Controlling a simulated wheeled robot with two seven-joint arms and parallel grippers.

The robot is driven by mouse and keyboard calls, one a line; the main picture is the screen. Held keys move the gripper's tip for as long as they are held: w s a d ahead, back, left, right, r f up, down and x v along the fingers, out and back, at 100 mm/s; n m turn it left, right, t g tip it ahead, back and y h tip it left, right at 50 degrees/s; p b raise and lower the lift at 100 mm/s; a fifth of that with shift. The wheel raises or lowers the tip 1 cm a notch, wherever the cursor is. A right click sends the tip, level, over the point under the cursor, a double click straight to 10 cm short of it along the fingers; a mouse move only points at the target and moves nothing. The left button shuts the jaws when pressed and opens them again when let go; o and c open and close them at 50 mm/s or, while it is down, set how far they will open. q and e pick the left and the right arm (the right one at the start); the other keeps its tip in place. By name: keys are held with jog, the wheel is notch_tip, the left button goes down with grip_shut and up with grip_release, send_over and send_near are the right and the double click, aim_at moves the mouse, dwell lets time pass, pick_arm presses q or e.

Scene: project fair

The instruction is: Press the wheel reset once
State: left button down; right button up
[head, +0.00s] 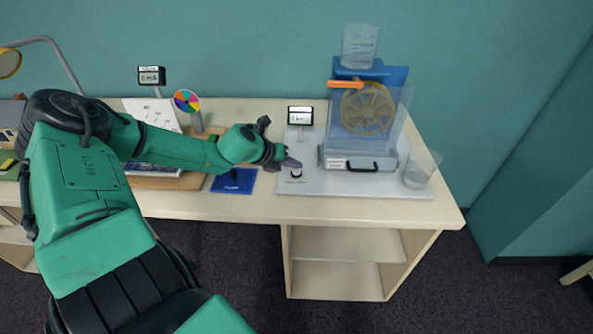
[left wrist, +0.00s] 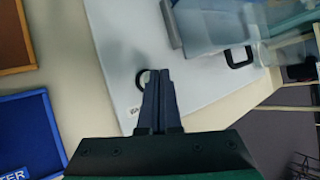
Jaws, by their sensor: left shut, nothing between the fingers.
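A small dark round button (head: 297,174), with a label too small to read, sits on the front left of a white board (head: 330,187). On the same board stands a clear machine with a yellow wheel (head: 366,109). My left gripper (head: 293,163) is shut and empty, with its fingertips over or just beside the button; I cannot tell whether they touch it. In the left wrist view the closed fingers (left wrist: 159,85) partly hide the button's dark ring (left wrist: 143,77). My right gripper is in neither view.
A small display (head: 300,115) stands behind the button. A clear cup (head: 421,168) is at the board's right end. The board's front strip is clear.

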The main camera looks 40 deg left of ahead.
aim_at(294, 173)
pick_arm(q)
jog(key=shift+f+b, duration=0.45)
dwell(0.4)
jog(key=shift+r, duration=0.15)
jog(key=shift+r+p, duration=0.75)
jog(key=shift+p, duration=0.1)
notch_tip(294, 173, up, 5)
jog(key=p, duration=0.5)
jog(key=shift+r, duration=0.15)
dwell(0.4)
